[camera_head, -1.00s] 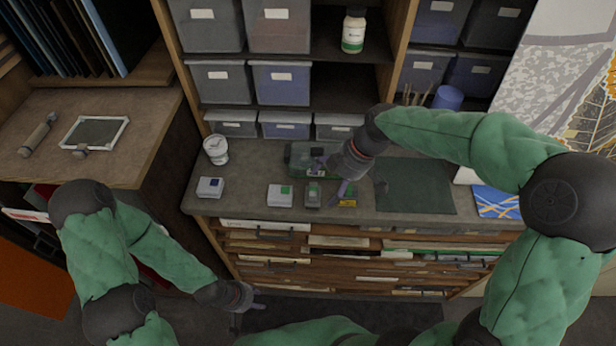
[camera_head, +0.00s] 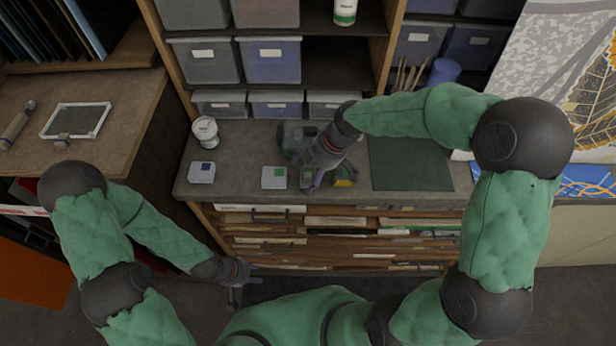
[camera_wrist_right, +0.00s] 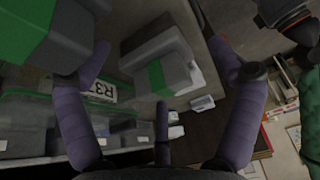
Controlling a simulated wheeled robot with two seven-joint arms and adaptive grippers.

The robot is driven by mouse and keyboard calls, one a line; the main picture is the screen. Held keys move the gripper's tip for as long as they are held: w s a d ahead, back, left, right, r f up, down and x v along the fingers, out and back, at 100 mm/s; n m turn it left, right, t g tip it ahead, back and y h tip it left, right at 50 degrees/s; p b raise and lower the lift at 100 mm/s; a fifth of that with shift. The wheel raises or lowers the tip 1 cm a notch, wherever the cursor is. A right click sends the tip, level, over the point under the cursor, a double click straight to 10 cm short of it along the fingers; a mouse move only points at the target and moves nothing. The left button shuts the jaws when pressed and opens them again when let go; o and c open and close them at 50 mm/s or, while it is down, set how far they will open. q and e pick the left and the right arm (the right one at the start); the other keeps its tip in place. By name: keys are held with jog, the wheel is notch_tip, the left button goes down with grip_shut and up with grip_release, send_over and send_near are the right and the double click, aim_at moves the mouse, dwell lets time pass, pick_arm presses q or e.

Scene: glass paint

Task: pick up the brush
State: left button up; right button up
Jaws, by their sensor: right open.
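Several thin brush-like handles (camera_head: 408,76) stand upright on the shelf beside a blue cylinder; which one is the brush I cannot tell. My right gripper (camera_head: 318,184) is over the counter, well to the left of and nearer than these handles. Its fingers are spread in the right wrist view (camera_wrist_right: 162,88), with a small grey box with a green band (camera_wrist_right: 158,65) beyond them and nothing seen gripped. My left gripper (camera_head: 243,283) hangs low in front of the drawers, away from the counter; its finger opening is too small to judge.
Small boxes (camera_head: 274,178) line the counter's front, and a yellow-marked one (camera_head: 344,176) is by my right gripper. A white tub (camera_head: 205,131) stands left, a green-tinted clear container (camera_head: 292,138) behind. The dark green mat (camera_head: 410,165) is bare.

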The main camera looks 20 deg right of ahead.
jog(key=shift+x, duration=1.05)
jog(key=c, duration=1.4)
